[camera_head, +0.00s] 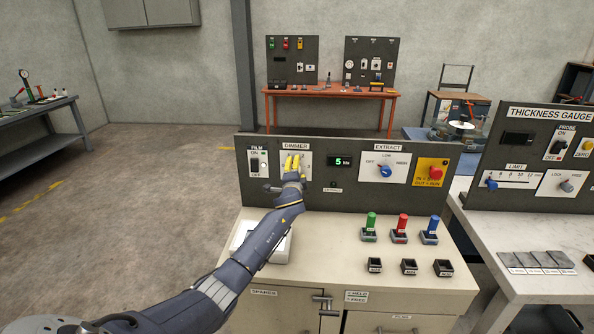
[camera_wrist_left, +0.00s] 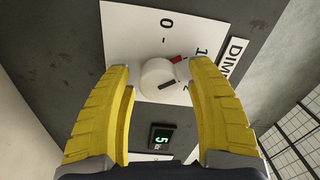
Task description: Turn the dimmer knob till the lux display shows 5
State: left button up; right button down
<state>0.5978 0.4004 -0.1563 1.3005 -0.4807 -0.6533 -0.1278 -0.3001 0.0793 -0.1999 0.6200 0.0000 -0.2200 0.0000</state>
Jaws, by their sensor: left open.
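The white dimmer knob (camera_wrist_left: 158,78) sits on a white scale plate (camera_wrist_left: 150,22) on the grey panel. A red mark shows beside the knob's edge, and a dark line shows on its face. My left gripper (camera_head: 293,163) is in front of the dimmer plate in the head view and hides the knob there. In the left wrist view its yellow fingers (camera_wrist_left: 162,85) are open, one on each side of the knob, with a visible gap at the left finger. The lux display (camera_head: 341,161) reads a green 5; it also shows in the wrist view (camera_wrist_left: 163,138). My right gripper is not in view.
Left of the dimmer is a film switch (camera_head: 263,165); right are a blue extract knob (camera_head: 385,171) and a red button (camera_head: 436,172). Green, red and blue handles (camera_head: 401,225) stand on the bench top. A thickness gauge panel (camera_head: 530,150) stands farther right.

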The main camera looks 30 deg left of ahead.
pick_arm(q)
jog(key=v, duration=1.2)
dwell(0.3)
jog(key=s+d+n, duration=0.2)
jog(key=s+n, duration=0.3)
jog(key=n, duration=0.9)
jog(key=x, duration=1.7)
jog(key=shift+a+f, duration=0.1)
jog(key=shift+f, duration=0.2)
